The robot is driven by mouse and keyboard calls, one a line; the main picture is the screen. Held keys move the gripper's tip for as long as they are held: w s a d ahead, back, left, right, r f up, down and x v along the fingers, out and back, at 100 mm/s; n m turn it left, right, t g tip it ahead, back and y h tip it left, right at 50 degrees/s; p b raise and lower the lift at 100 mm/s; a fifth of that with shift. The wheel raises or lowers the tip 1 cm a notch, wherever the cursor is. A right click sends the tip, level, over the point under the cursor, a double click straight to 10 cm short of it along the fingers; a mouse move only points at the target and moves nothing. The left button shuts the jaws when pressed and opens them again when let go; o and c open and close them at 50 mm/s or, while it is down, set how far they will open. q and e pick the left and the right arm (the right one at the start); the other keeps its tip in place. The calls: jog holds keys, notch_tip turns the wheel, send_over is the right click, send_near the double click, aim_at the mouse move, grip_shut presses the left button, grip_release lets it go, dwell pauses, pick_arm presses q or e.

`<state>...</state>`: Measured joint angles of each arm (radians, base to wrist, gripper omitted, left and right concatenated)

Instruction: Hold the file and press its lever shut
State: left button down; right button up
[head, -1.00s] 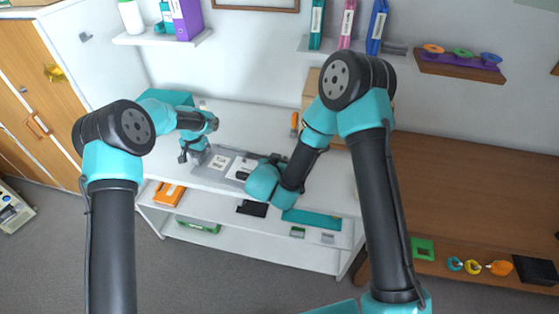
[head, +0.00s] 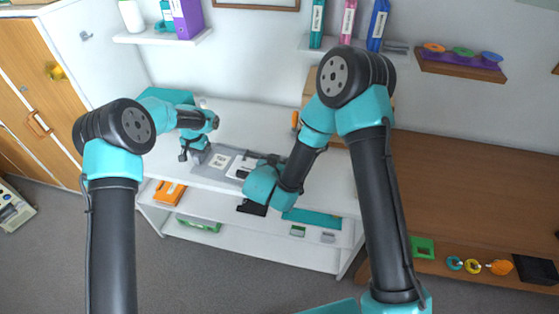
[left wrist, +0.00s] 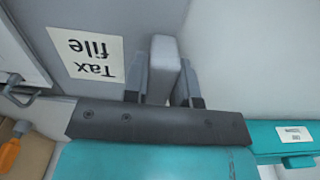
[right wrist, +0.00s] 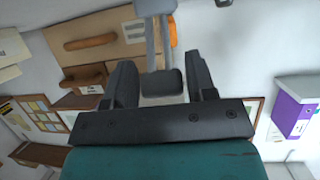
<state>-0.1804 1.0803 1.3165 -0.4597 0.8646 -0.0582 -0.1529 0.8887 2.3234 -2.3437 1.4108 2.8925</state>
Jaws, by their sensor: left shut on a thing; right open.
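The grey file (head: 205,172) lies open on the white shelf unit's top, with white paper in it. Its "Tax file" label (left wrist: 85,55) shows upside down in the left wrist view. My left gripper (head: 184,156) is at the file's left end, and in the left wrist view its fingers are shut on a light grey upright part of the file (left wrist: 165,65). My right gripper (right wrist: 163,84) is open. Between its fingers is the dark end of the grey lever (right wrist: 163,78), with a gap on each side. In the head view my right arm hides the lever and those fingertips.
A teal box (head: 178,97) stands at the back left of the white top, and a cardboard box with drawers (right wrist: 105,45) stands behind the file. Lower shelves hold an orange item (head: 170,191) and a teal one (head: 312,218). A brown desk (head: 460,190) is on the right.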

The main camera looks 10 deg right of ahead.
jog(key=v, duration=1)
jog(key=shift+s, duration=0.2)
jog(key=shift+a, duration=0.1)
pick_arm(q)
jog(key=c, duration=0.8)
grip_release()
jog(key=shift+c, duration=0.2)
notch_tip(320, 180, up, 12)
